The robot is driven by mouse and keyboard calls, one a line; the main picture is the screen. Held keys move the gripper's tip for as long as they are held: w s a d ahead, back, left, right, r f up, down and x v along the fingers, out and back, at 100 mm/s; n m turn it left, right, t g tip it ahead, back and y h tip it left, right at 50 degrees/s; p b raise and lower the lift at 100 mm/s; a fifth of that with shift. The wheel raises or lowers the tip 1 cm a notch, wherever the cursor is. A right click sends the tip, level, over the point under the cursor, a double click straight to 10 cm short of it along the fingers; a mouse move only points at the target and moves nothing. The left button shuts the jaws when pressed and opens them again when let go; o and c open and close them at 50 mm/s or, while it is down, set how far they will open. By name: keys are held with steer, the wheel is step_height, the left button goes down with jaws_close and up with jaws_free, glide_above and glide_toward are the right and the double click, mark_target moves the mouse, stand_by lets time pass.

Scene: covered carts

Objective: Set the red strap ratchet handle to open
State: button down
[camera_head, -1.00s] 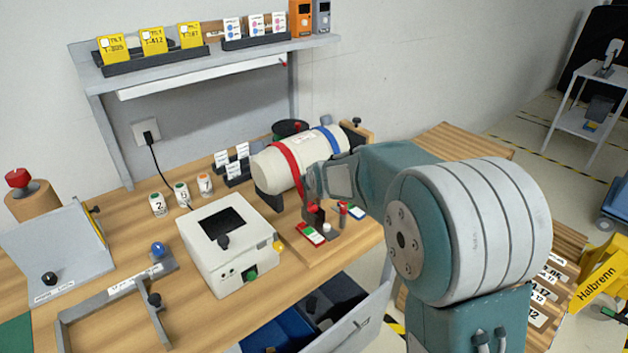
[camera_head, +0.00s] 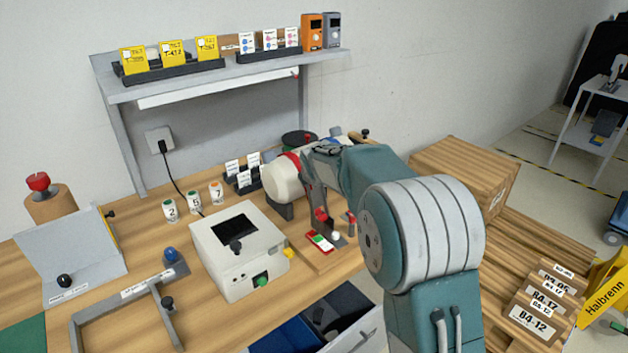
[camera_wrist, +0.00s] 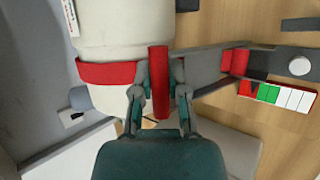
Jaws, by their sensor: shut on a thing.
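The red strap (camera_wrist: 105,73) wraps a cream cylinder (camera_wrist: 105,35); the strap also shows beside my arm in the head view (camera_head: 293,162). The red ratchet handle (camera_wrist: 159,75) stands out from the strap, as a narrow upright bar in the wrist view. My gripper (camera_wrist: 160,92) is shut on this handle, one finger on each side. The handle's exact angle is hard to tell.
A grey bar with a red block (camera_wrist: 235,62) extends right of the handle. A red, green and white strip (camera_wrist: 277,95) lies beside it. A white box with a dark screen (camera_head: 240,255) stands left of my arm. An open drawer (camera_head: 345,325) is below.

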steer(key=shift+r, duration=0.1)
steer(key=c, duration=0.9)
jaws_free()
steer(key=v, duration=1.1)
steer(key=shift+s+r, duration=0.2)
steer(key=shift+s, duration=0.1)
steer(key=s+d+r+m+g, duration=0.1)
steer(key=s+d+m, duration=0.4)
steer(key=s, duration=0.4)
steer(key=s+d+r+m+g, duration=0.1)
steer(key=s+d+r+m, duration=0.1)
steer(key=s+m, duration=0.65)
steer(key=s+d+f+m, duration=0.1)
steer(key=s+f+m, duration=0.1)
steer(key=s, duration=0.4)
steer(key=s+f+m+g, duration=0.1)
steer(key=s+f+m, duration=0.1)
steer(key=s+m, duration=0.2)
steer(key=s+d+f+m, duration=0.1)
steer(key=s+f+m, duration=0.1)
steer(key=s, duration=0.7)
steer(key=shift+s+d+m, duration=0.3)
steer(key=shift+d+m, duration=0.05)
steer(key=shift+m, duration=0.5)
